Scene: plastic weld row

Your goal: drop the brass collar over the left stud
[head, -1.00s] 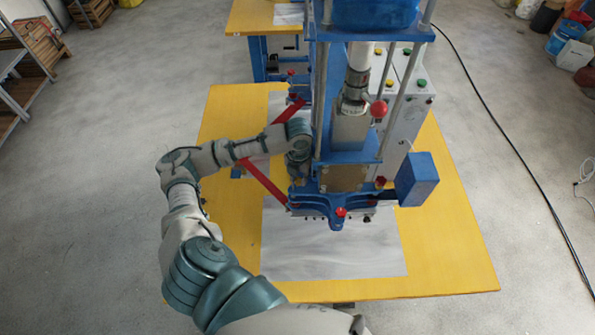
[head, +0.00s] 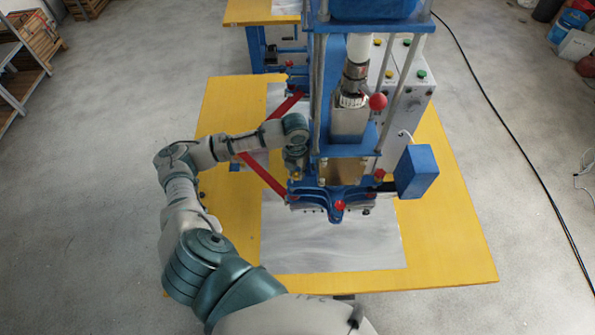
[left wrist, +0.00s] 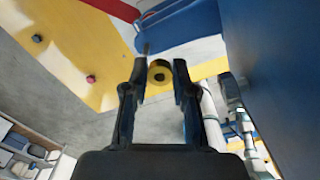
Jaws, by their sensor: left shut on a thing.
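The brass collar (left wrist: 160,66) is a short yellow ring with a dark hole. It sits between the two black fingertips of my left gripper (left wrist: 160,74) in the left wrist view, and the gripper is shut on it. My right gripper is not in view.
The press stands on a yellow table (head: 450,235) with a grey sheet (head: 330,250). Red bars (head: 262,175) lie close beside my left forearm. A blue box (head: 416,172) juts out at the press's right.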

